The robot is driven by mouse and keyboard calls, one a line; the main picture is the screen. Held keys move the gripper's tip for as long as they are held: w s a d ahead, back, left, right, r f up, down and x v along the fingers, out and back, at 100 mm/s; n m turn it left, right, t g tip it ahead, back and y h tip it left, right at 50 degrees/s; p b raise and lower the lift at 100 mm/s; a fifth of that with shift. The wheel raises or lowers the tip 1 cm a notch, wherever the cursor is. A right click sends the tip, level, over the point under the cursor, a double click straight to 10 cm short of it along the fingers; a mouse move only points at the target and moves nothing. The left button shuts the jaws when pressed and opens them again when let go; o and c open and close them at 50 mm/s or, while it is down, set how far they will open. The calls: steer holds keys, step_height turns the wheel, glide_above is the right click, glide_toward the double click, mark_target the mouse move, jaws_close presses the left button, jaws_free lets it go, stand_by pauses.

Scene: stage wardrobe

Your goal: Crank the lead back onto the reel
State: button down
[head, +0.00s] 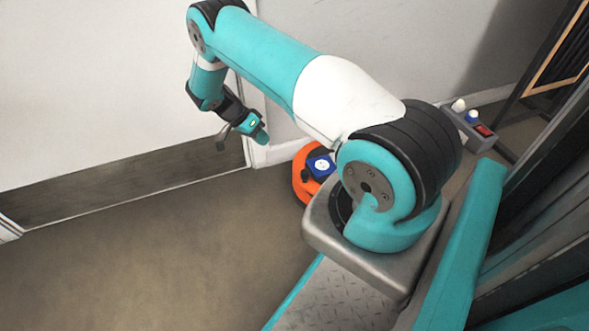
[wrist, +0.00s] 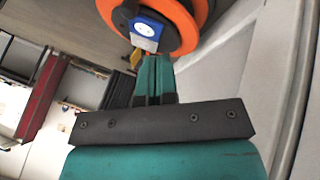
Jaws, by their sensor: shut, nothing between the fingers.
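The orange reel (head: 299,180) stands on the floor by the wall, partly hidden behind my arm's base in the head view. A blue socket panel (head: 320,165) with a white round outlet is at its middle. In the wrist view the orange reel (wrist: 187,22) and blue socket panel (wrist: 146,33) are just beyond my fingertips. My gripper (head: 261,135) is shut and empty; its teal fingers (wrist: 154,62) point towards the reel. A small yellow part (wrist: 136,58) shows beside the fingertips; I cannot tell whether they touch. I cannot make out the crank or the lead clearly.
A pale wall with a dark skirting board (head: 140,180) runs behind my gripper. A grey power strip (head: 472,128) with white and blue plugs and a red switch lies at the right, near a dark frame (head: 545,75). The floor (head: 170,250) at the left is clear.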

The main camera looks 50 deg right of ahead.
steer(key=s+d+f+b, duration=0.4)
steer(key=s+f+b, duration=0.2)
steer(key=s+f, duration=0.3)
steer(key=shift+s+f+m, duration=0.3)
steer(key=shift+s+m, duration=0.1)
